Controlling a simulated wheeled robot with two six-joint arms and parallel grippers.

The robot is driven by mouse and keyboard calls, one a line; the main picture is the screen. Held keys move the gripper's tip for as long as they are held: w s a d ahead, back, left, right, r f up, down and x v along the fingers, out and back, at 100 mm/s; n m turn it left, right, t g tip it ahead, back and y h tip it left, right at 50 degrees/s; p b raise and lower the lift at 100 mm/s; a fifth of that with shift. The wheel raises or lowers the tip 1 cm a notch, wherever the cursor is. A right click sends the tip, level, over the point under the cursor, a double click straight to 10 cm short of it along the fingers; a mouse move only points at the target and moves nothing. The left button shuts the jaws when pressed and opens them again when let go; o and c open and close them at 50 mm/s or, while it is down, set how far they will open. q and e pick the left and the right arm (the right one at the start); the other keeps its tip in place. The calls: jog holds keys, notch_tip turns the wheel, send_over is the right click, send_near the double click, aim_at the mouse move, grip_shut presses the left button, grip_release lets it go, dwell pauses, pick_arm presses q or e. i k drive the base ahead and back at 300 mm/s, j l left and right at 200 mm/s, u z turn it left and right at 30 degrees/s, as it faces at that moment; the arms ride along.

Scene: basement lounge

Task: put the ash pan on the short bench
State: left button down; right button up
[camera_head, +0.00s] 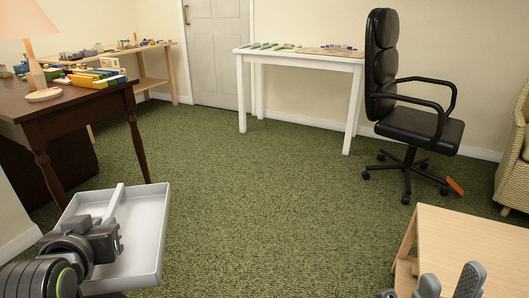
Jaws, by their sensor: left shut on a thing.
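The ash pan (146,225), a shallow light grey tray with a raised rim and a handle strip, is in the lower left of the head view. My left gripper (108,238) is shut on it and holds it in front of me, over the carpet; the exact grip point is partly hidden by the gripper. The short bench (475,245), a pale wooden one with a flat bare top, is at the lower right, well apart from the pan. My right gripper (449,284) shows at the bottom edge in front of the bench, its fingers apart and empty.
A dark wooden table (65,105) with a lamp (38,75) and colourful items stands at the left. A white table (300,57) stands at the back, with a black office chair (420,125) beside it. Green carpet (260,190) lies clear between pan and bench.

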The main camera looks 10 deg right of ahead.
aim_at(494, 267)
jog(key=l+z, duration=0.15)
jog(key=z, duration=1.4)
jog(key=i+l+z, duration=0.1)
jog(key=i+l, duration=0.15)
jog(key=l, duration=0.25)
jog(key=i+l, duration=0.25)
jog(key=l, duration=0.2)
jog(key=i+l+z, duration=0.15)
jog(key=l, duration=0.3)
jog(key=i, duration=0.1)
